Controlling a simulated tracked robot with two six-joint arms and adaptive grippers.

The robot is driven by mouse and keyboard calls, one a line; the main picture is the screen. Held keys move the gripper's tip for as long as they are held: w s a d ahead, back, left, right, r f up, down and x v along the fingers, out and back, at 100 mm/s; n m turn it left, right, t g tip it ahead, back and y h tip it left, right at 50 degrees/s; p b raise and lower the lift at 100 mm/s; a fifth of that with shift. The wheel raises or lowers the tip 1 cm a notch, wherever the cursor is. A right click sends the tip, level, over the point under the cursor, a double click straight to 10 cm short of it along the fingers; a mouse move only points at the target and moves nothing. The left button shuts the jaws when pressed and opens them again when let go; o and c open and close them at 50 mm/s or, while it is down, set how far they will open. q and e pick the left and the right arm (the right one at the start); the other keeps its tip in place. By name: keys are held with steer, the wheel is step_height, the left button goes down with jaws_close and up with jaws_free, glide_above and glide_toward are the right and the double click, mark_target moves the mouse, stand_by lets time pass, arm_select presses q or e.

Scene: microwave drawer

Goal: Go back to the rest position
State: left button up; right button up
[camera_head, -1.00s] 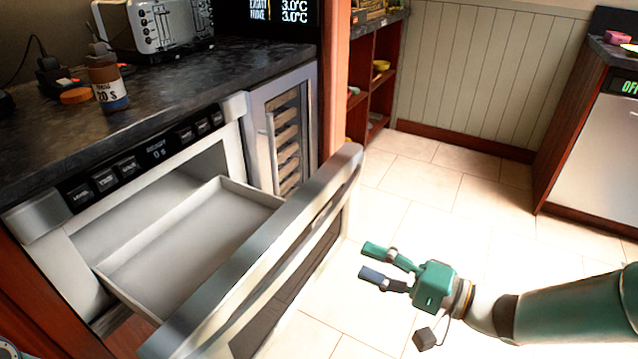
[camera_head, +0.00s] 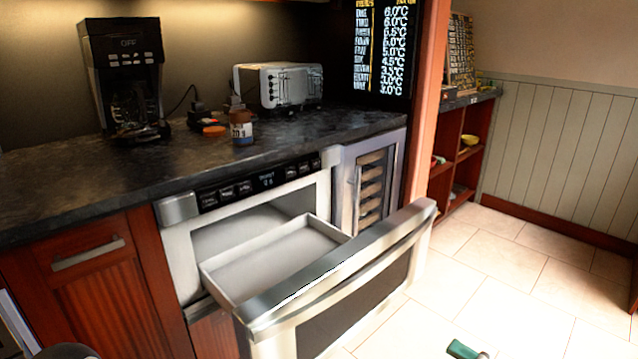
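The microwave drawer (camera_head: 225,280) is pulled open under the counter, and its tray looks empty. Its front panel with the long metal handle (camera_head: 345,268) stands out into the room. A small green part of my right gripper (camera_head: 466,350) shows at the bottom edge, right of the drawer front and apart from it. The rest of that gripper is cut off, so I cannot see whether it is open. My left gripper is not in view; only a dark rounded piece shows at the bottom left.
The dark counter (camera_head: 330,128) holds a coffee maker (camera_head: 125,75), a toaster (camera_head: 278,86), a small jar (camera_head: 241,128) and an orange lid (camera_head: 214,130). A wine cooler (camera_head: 368,190) is right of the drawer. The tiled floor (camera_head: 520,262) at right is clear.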

steer(key=w+a+r+m+g+y+p, duration=0.1)
steer(key=w+a+r+g+p, duration=0.1)
steer(key=a+r+p, duration=0.75)
step_height(320, 180, down, 8)
steer(key=w+a+m+g+h+p, duration=0.1)
steer(key=a+m+g+h+p, duration=0.15)
steer(key=p, duration=0.95)
steer(key=s+d+f+n+g+h+p, duration=0.3)
steer(key=s+f+n+g+h, duration=0.3)
steer(key=s+f+n, duration=0.5)
steer(key=s+f+g, duration=0.2)
steer(key=s+f, duration=0.1)
steer(key=s, duration=0.1)
steer(key=shift+d+f+h+p, duration=0.15)
steer(key=shift+d+h+p, duration=0.05)
steer(key=shift+h+p, duration=0.2)
